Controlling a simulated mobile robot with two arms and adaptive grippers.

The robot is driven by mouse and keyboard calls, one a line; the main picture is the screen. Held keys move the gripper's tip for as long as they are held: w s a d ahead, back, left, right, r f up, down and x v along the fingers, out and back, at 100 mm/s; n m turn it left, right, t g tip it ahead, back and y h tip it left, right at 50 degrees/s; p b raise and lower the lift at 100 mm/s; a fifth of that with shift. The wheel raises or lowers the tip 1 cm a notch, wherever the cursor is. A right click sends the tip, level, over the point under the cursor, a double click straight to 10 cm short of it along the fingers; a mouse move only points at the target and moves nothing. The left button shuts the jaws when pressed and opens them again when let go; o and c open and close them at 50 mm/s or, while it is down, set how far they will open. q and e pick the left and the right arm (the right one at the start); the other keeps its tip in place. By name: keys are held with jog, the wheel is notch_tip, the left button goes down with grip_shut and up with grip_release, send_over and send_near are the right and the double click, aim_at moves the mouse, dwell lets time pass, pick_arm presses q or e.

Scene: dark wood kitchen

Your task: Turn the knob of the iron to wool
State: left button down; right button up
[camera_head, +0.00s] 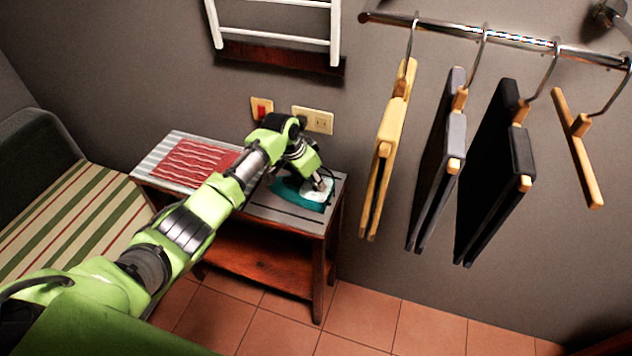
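The iron (292,192), teal with a pale top part, sits on the right end of the small side table (278,216). My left arm reaches in from the lower left across the table. Its gripper (322,186) points down at the pale top of the iron, touching it or just above it; I cannot tell which. The fingers are small and dark here, so whether they are open or shut is unclear. The knob and its setting cannot be made out, and the wrist hides part of the iron. My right gripper is not in view.
A red patterned cloth (194,163) lies on the table's left part. A red switch (262,108) and a socket plate (314,120) are on the wall behind. Clothes on hangers (492,170) hang from a rail (490,38) at right. A striped seat (75,215) stands left.

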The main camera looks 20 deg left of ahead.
pick_arm(q)
jog(key=m+b, duration=0.1)
jog(key=m, duration=0.1)
jog(key=m+g+h+b, duration=0.1)
jog(key=b, duration=0.1)
jog(key=shift+w+a+f+m, duration=0.1)
jog(key=shift+f+m, duration=0.05)
jog(key=shift+m, duration=0.25)
jog(key=shift+m+g+b, duration=0.3)
jog(key=shift+m+b, duration=0.5)
jog(key=shift+b, duration=0.15)
jog(key=shift+r, duration=0.2)
jog(key=c, duration=1.9)
grip_release()
jog(key=v, duration=1.2)
jog(key=shift+a, duration=0.2)
jog(key=shift+f, duration=0.15)
